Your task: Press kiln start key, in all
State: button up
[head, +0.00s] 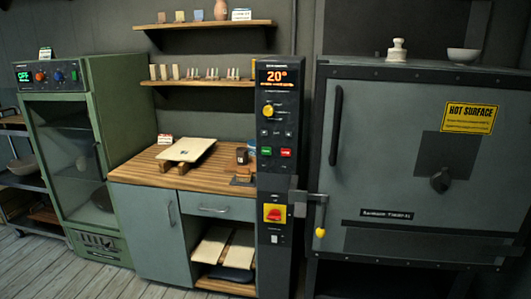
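The kiln (370,160) stands at the right, its grey door closed, with a yellow "HOT SURFACE" sign on it. Its dark control column (266,185) stands just left of it. The display (277,77) reads 20° in orange. Below are a yellow knob (267,111), some small dark keys, a green key (267,151) and a red key (286,152); their lettering is too small to read. Lower down is a red switch on a yellow plate (274,213). My gripper is not in view.
A wooden-topped cabinet (125,171) holds a pale board (187,152). A green glass-door cabinet (112,110) reads OFF at left. Floor (60,270) at lower left is clear.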

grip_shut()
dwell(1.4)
